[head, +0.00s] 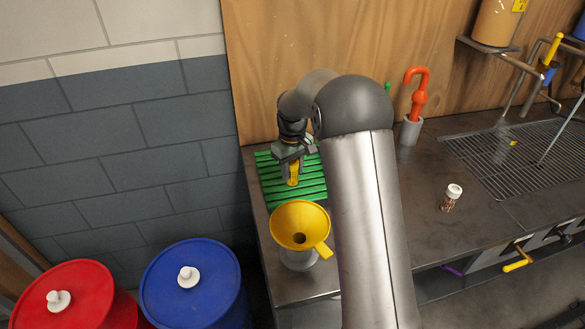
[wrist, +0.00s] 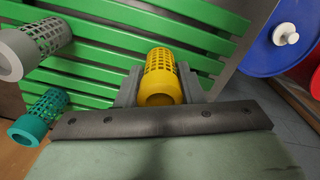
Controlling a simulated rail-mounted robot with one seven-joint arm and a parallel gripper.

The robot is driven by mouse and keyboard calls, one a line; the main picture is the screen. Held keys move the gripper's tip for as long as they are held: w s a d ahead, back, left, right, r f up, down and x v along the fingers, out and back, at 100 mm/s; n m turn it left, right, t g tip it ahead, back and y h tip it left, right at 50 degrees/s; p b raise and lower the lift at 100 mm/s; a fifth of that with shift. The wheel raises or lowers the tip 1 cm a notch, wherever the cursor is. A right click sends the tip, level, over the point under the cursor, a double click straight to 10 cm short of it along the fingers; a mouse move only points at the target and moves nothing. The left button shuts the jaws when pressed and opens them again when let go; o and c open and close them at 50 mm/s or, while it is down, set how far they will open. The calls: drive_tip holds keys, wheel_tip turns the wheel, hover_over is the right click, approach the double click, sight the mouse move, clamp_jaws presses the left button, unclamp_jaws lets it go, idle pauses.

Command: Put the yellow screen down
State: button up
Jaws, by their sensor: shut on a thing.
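My gripper (wrist: 161,92) is shut on the yellow screen (wrist: 160,66), a short perforated cylinder with a solid collar. In the head view the yellow screen (head: 293,174) shows between the fingers of my gripper (head: 291,165), over the green slatted rack (head: 279,197). In the wrist view the green rack (wrist: 101,61) fills the background behind the screen. I cannot tell whether the screen touches the slats. Its far end is partly lost against the rack, and the fingers cover its sides.
A grey screen (wrist: 37,49) and a teal screen (wrist: 40,117) are at the left of the wrist view. A yellow funnel (head: 291,216) stands in front of the rack. Red (head: 80,291) and blue (head: 205,283) lidded drums stand below left. A small bottle (head: 451,198) stands right.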

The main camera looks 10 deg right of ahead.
drive_tip(key=shift+f, duration=0.1)
drive_tip(key=shift+f, duration=0.15)
drive_tip(key=o, duration=1)
wheel_tip(320, 180, up, 12)
drive_tip(key=shift+r+b, duration=0.15)
drive_tip(key=shift+b, duration=0.35)
drive_tip(key=shift+s+r, duration=0.2)
drive_tip(key=shift+s, duration=0.05)
drive_tip(key=s+f+m, duration=0.2)
drive_tip(key=s, duration=1.6)
drive_tip(key=s+f+m, duration=0.2)
drive_tip(key=s+f, duration=0.1)
drive_tip(key=s, duration=1.4)
drive_tip(key=shift+s+a+f+m+t, duration=0.15)
drive_tip(key=shift+s+f+m+t, duration=0.15)
drive_tip(key=shift+s+f+m, duration=0.1)
